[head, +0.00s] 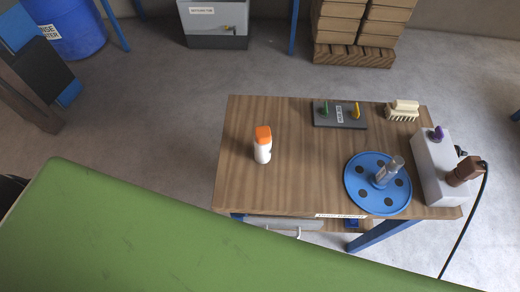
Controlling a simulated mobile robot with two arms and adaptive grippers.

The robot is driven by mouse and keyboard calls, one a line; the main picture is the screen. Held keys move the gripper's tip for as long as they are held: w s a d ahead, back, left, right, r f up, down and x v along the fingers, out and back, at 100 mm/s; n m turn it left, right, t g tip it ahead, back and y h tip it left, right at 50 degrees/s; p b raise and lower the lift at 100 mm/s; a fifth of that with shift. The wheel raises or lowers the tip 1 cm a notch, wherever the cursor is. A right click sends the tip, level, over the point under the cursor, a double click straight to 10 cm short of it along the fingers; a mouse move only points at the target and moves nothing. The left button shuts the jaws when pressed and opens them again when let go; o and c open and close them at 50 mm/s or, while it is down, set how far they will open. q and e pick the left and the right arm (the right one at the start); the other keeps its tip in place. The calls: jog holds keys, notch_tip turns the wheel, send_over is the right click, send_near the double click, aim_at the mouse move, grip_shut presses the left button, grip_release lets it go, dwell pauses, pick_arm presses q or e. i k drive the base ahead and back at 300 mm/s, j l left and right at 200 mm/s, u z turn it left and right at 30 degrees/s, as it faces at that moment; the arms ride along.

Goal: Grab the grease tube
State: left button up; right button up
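The grease tube is most likely the white tube with an orange cap (262,146). It stands upright, cap up, on the left half of a wooden table (290,190), with bare wood around it. Neither of my grippers shows in the head view, so nothing is seen touching the tube.
A blue disc (357,190) with a clear upright piece, a grey box (432,170) with a brown plug and black cable, a dark plate (340,122) and a brush (403,108) occupy the table's right half. A large green surface (150,235) fills the foreground.

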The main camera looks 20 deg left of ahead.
aim_at(262, 152)
jog(key=i+l+u, duration=0.1)
jog(key=u, duration=0.3)
jog(key=i+l+u, duration=0.1)
jog(key=l+u, duration=0.45)
jog(key=u, duration=0.2)
jog(key=i+l, duration=0.05)
